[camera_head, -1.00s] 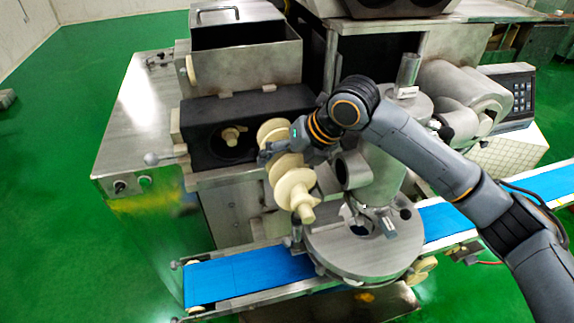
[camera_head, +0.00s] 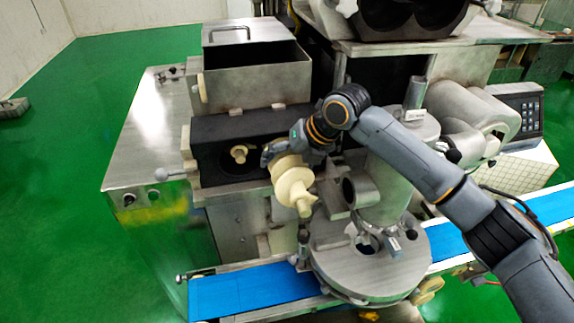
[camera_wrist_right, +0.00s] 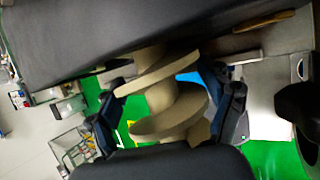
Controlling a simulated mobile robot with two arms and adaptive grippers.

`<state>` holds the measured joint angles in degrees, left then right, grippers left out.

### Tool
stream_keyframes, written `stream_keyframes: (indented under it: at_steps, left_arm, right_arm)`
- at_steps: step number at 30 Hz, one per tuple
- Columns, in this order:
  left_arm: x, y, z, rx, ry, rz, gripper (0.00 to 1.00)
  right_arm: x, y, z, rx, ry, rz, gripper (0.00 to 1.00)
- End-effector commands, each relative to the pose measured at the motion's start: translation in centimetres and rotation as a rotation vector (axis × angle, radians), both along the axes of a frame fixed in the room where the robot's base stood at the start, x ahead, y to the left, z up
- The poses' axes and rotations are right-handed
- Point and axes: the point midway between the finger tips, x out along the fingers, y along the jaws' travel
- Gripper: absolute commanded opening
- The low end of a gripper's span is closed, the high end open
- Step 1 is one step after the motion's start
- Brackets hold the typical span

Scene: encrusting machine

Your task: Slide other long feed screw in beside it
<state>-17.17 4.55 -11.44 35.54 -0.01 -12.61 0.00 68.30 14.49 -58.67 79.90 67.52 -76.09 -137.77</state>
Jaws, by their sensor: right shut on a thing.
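A long cream feed screw (camera_head: 292,184) is held by my right gripper (camera_head: 282,150) in front of the dark feed housing. Its near end points down and toward the camera. In the right wrist view the cream flights of the screw (camera_wrist_right: 172,108) lie between the two dark fingers. The other feed screw (camera_head: 239,153) shows only its cream end, inside the left opening of the black housing (camera_head: 222,130). The right opening is hidden behind my arm and the held screw, so I cannot tell how far the held screw is in. My left gripper is not in view.
A steel hopper box (camera_head: 256,80) stands above the housing. A round steel unit (camera_head: 370,265) sits just right of the held screw. A blue conveyor (camera_head: 255,288) runs below. A small ball-ended lever (camera_head: 162,173) sticks out at left.

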Motion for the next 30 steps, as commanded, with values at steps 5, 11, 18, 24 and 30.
stream_keyframes:
  at_steps: [5,11,18,24,30]
  left_arm:
    - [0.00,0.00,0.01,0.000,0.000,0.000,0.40]
    - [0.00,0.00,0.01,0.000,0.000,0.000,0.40]
    - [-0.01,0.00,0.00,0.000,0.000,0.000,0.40]
    - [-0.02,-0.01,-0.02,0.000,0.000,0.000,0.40]
    - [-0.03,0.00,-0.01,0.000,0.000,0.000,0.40]
  right_arm:
    - [0.03,0.07,0.19,0.003,-0.003,0.001,0.26]
    - [0.02,0.07,0.19,0.003,-0.003,0.001,0.96]
    - [-0.01,0.04,0.09,0.002,-0.002,0.001,1.00]
    - [-0.05,-0.02,-0.12,-0.001,0.002,0.000,1.00]
    - [-0.02,-0.01,-0.05,0.000,0.001,0.000,1.00]
